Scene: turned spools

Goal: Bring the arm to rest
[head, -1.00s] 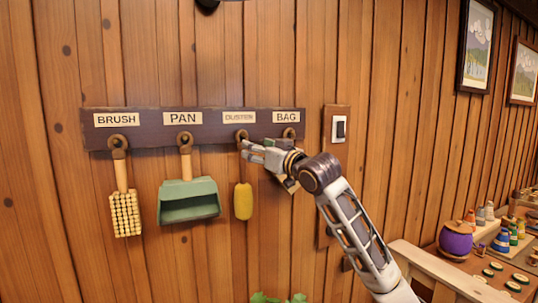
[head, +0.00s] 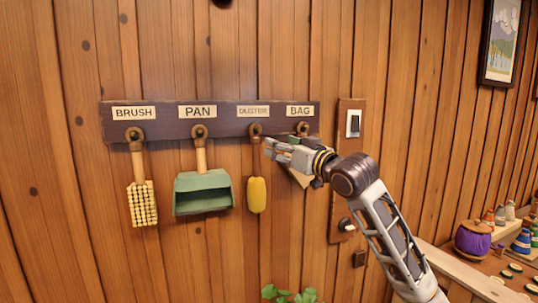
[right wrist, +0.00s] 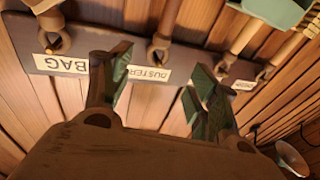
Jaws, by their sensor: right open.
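My right gripper (head: 268,148) is open in front of the wall rack (head: 227,112), close to the duster peg and below the DUSTER and BAG labels. In the right wrist view its two dark green fingers stand apart with nothing between them (right wrist: 155,95), and the DUSTER label (right wrist: 150,74) shows behind. The yellow duster (head: 257,194) hangs from its peg, apart from the gripper in the head view. A pale tan piece (head: 299,178) shows under the BAG peg, mostly hidden behind my right gripper. My left gripper is not in view.
A brush (head: 142,203) and a green pan (head: 203,193) hang to the left. A light switch (head: 353,123) and a lower knob (head: 346,224) are on the wall to the right. A plant (head: 290,295) is below.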

